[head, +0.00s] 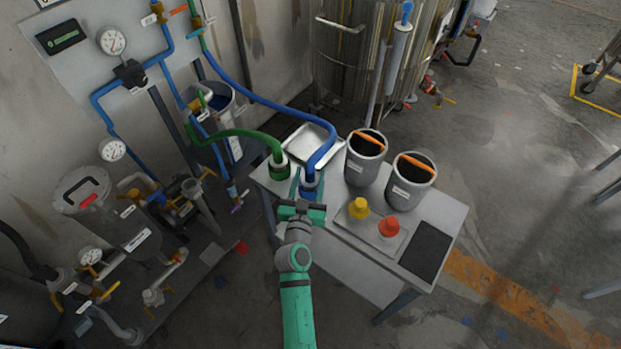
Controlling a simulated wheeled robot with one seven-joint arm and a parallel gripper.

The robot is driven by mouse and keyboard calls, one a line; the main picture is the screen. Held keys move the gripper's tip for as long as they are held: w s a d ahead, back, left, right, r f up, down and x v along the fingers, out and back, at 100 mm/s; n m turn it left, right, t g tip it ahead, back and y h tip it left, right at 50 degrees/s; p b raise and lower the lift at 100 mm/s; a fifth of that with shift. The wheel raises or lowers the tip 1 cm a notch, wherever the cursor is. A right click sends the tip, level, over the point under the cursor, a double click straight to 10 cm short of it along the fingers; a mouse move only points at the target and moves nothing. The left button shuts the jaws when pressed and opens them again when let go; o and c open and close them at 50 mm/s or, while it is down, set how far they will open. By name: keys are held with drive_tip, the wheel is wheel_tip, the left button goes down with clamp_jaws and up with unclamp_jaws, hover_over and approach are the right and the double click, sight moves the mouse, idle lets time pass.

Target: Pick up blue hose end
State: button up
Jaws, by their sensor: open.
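The blue hose (322,153) arches down from the wall panel, and its blue hose end (309,181) points down at the left part of the grey table. My gripper (308,190) is open right at the blue hose end, with a finger visible along its left side. I cannot tell whether the fingers touch it. The palm hides what lies just below the hose end. The green hose (240,133) ends in a green fitting (279,166) just left of my gripper.
A metal tray (297,140) lies behind the hose ends. Two grey buckets (364,169) (402,196) with orange bars stand to the right. Yellow-capped (358,208) and red-capped (389,227) containers sit on a small tray. A dark mat (427,249) lies at the table's right end (453,214).

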drive_tip(key=shift+w+d, duration=0.2)
drive_tip(key=shift+w, duration=1.45)
drive_tip(key=shift+w+d, duration=0.2)
drive_tip(key=shift+w, duration=1.45)
drive_tip(key=shift+r, duration=0.1)
clamp_jaws()
